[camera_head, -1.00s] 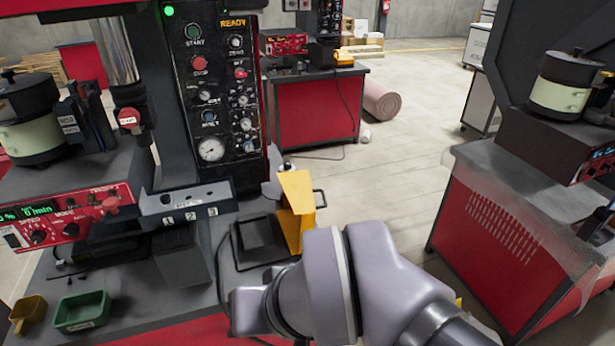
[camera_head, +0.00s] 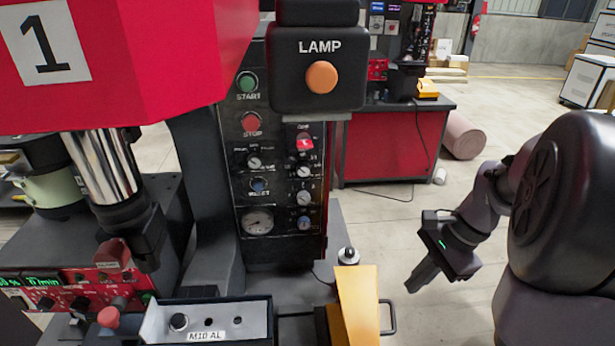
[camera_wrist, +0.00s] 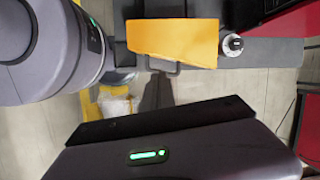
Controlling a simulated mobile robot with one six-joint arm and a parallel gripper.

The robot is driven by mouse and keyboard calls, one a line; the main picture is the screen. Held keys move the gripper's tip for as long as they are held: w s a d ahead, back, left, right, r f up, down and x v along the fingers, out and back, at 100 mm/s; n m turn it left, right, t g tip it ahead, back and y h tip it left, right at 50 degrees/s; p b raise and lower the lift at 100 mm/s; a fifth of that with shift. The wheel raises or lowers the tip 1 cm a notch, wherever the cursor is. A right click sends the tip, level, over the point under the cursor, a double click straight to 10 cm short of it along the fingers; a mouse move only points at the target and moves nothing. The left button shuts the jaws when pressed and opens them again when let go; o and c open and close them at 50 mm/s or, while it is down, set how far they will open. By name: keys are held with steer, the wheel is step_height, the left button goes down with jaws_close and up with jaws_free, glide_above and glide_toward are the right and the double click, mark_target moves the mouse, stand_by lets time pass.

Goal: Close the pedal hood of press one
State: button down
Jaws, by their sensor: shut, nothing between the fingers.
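Press one has a red head with a white "1" plate (camera_head: 45,40) at the upper left of the head view. The yellow pedal hood (camera_head: 357,305) is at the bottom middle, at the table's right end, with a dark handle (camera_head: 390,318) on its right side. The hood also shows in the wrist view (camera_wrist: 172,38), with the handle (camera_wrist: 163,67) at its lower edge. The pedal is hidden, and I cannot tell how far the hood is open. My gripper (camera_head: 413,285) is shut and empty, right of the hood and apart from it.
A control panel (camera_head: 258,190) with START and STOP buttons stands behind the hood. A lamp box (camera_head: 318,70) hangs above. A small round metal knob (camera_head: 348,255) sits just behind the hood. A red cabinet (camera_head: 390,148) is farther back. The floor right of the hood is clear.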

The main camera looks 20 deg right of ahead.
steer(key=s+d+f+m+y, duration=0.2)
steer(key=s+d+f+m, duration=0.35)
steer(key=d, duration=0.35)
steer(key=w+a+f+b, duration=0.4)
steer(key=a+f, duration=0.4)
steer(key=shift+w, duration=0.15)
steer(key=shift+r+n, duration=0.15)
steer(key=shift+n, duration=0.1)
